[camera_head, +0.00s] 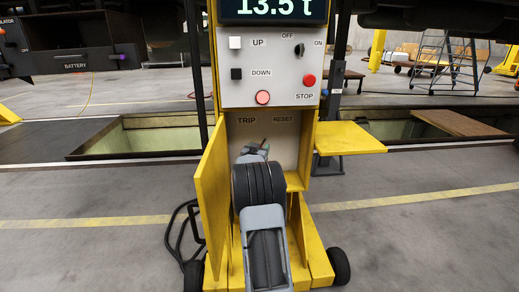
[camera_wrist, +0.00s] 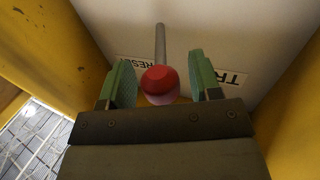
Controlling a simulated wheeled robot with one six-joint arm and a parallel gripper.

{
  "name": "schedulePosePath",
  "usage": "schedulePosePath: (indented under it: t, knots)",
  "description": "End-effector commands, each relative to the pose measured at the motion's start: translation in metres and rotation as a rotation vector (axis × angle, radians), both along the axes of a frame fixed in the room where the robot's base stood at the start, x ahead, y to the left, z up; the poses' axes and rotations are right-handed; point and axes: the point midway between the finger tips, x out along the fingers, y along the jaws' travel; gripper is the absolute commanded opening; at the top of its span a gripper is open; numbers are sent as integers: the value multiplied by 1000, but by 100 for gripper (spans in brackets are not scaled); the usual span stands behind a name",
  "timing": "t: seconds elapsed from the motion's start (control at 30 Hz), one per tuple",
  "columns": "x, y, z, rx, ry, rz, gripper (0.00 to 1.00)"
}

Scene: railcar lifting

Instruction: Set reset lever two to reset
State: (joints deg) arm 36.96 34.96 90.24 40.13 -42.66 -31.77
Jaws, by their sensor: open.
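The reset lever's red ball knob (camera_wrist: 160,82) is in the wrist view, on a grey shaft (camera_wrist: 160,45) coming out of the pale back panel. The knob is between my gripper's (camera_wrist: 163,85) two green-padded fingers, with gaps visible on both sides. My gripper is open. The TRIP label (camera_head: 246,120) is at left and the RESET label (camera_head: 283,119) at right. No lever number is visible.
The open yellow door (camera_head: 212,190) stands left of my arm, and a yellow flap (camera_head: 349,138) sticks out at right. Above is the control panel (camera_head: 270,60) with UP, DOWN, STOP and an OFF/ON switch. The display (camera_head: 275,8) reads 13.5 t. The compartment walls are close on both sides.

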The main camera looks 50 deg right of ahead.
Motion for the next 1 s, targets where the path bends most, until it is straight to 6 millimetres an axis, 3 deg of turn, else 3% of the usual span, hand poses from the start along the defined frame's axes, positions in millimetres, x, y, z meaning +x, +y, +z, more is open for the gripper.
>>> schedulePosePath:
  t: [0.47,1.0]
  knots:
    - [7,-9,0,0,0,4,58]
    - [7,-8,0,0,0,5,8]
